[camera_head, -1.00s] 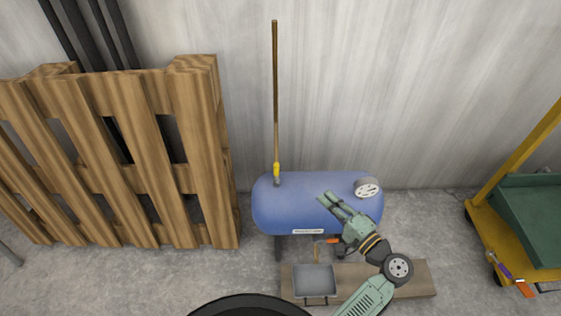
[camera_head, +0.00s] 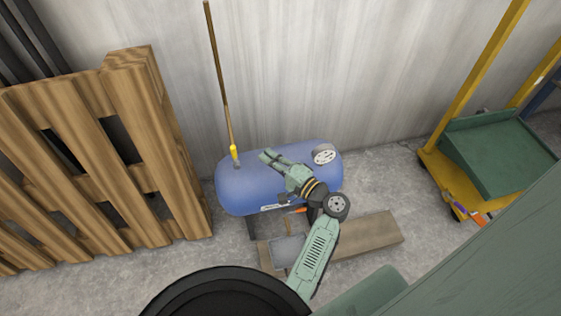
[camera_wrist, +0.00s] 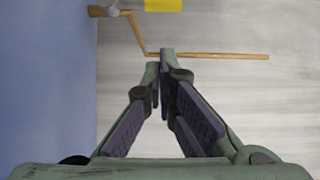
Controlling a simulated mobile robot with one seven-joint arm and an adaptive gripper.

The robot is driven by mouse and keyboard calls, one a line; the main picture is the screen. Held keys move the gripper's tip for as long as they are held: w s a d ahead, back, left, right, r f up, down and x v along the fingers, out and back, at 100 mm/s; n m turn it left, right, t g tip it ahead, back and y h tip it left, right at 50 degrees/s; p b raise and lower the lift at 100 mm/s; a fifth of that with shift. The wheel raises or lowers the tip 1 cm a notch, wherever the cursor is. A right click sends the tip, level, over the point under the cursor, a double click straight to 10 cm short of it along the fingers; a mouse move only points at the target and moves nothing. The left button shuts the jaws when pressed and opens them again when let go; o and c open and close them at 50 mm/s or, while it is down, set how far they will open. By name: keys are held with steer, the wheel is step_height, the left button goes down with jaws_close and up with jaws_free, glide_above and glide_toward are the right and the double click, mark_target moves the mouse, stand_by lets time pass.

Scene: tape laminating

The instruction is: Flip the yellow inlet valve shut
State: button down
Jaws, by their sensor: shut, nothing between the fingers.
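The yellow inlet valve (camera_head: 234,153) is a small handle at the foot of a thin brown pipe (camera_head: 219,75), on the top left of the blue tank (camera_head: 236,188).
A dial gauge (camera_head: 325,154) is on the tank's right end. A wooden pallet (camera_head: 140,125) stands at left. A yellow cart with a green tray (camera_head: 495,145) is at right. A grey tray (camera_head: 286,250) and wooden plank (camera_head: 370,235) lie below the tank. The wall is behind.

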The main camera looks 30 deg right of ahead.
mark_target(235, 156)
steer(key=w+a+p, duration=0.1)
steer(key=w+a, duration=0.2)
steer(key=shift+w+r, duration=0.1)
steer(key=shift+w, duration=0.05)
steer(key=shift+w+a, duration=0.35)
steer(key=shift+a, duration=0.25)
steer(key=shift+a+n, duration=0.2)
steer(key=shift+n, duration=0.1)
